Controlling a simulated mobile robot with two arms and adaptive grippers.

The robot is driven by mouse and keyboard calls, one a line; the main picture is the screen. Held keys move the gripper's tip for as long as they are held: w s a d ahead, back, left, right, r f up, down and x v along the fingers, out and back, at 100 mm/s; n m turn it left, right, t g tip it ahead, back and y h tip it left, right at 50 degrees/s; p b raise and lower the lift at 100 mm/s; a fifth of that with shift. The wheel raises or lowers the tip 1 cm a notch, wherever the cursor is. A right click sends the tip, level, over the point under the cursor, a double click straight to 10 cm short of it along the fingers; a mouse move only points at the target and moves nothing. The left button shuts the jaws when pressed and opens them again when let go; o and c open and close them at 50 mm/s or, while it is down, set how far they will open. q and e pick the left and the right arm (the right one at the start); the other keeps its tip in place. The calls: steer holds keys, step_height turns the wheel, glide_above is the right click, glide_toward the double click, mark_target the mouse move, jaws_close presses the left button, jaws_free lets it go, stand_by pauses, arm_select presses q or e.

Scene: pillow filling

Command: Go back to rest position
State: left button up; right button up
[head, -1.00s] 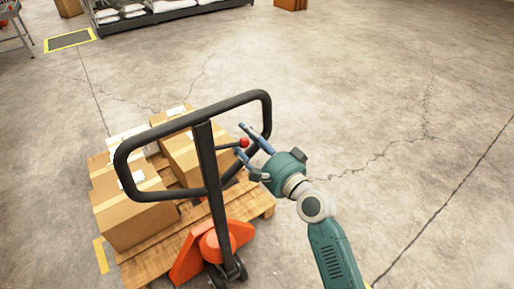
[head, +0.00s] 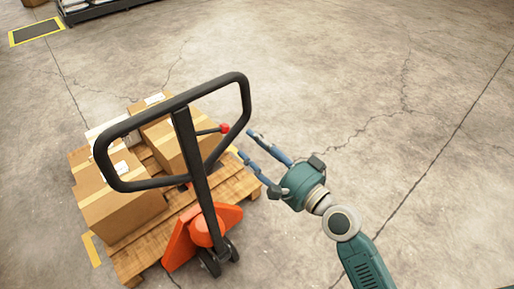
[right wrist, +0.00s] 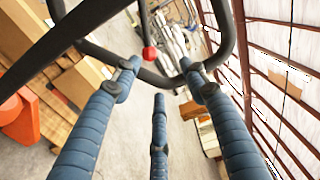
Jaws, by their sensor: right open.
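My right gripper (head: 258,155) is open and empty in the head view, just right of the pallet jack's black handle (head: 246,100). Its blue fingers point toward the handle, with a gap to the red-tipped lever (head: 224,128). In the right wrist view the spread fingers (right wrist: 160,85) show with nothing between them. The handle loop (right wrist: 170,82) and the red knob (right wrist: 150,54) lie beyond the fingertips. My left gripper is not in view.
The orange pallet jack (head: 208,236) stands at a wooden pallet (head: 240,187) carrying several cardboard boxes (head: 122,205). A shelf rack (head: 95,8) and a yellow-edged floor mat (head: 36,32) are at the back left. The concrete floor at right is clear.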

steer(key=shift+s+d, duration=0.1)
steer(key=shift+s, duration=0.1)
stand_by(0.3)
steer(key=d+f+n+g+h+b, duration=0.1)
steer(key=d+f+n+g+h, duration=0.25)
steer(key=f, duration=2.05)
steer(key=s+d+f+g+h, duration=0.1)
steer(key=s+d+f+h, duration=0.2)
steer(key=f, duration=0.5)
steer(key=s+d+f+g+h, duration=0.1)
steer(key=s+d+f, duration=0.3)
steer(key=f, duration=0.5)
steer(key=s+d+f+n+g+h+b, duration=0.1)
steer(key=s+d+f+n+g, duration=0.15)
steer(key=s+f, duration=0.65)
steer(key=s+d+f+n+g+h+b, duration=0.1)
steer(key=s+d+f+n+g, duration=0.15)
steer(key=s+f, duration=0.6)
steer(key=s+d+f+n+g, duration=0.1)
steer(key=s+f, duration=0.1)
steer(key=s, duration=0.5)
steer(key=s+d+f+n+g, duration=0.1)
steer(key=s+f+n, duration=0.1)
steer(key=s, duration=0.5)
steer(key=s+d+f+n+g+h, duration=0.1)
steer(key=s+f+n, duration=0.1)
steer(key=s+f, duration=0.2)
steer(key=s, duration=0.3)
steer(key=shift+d+b, duration=0.3)
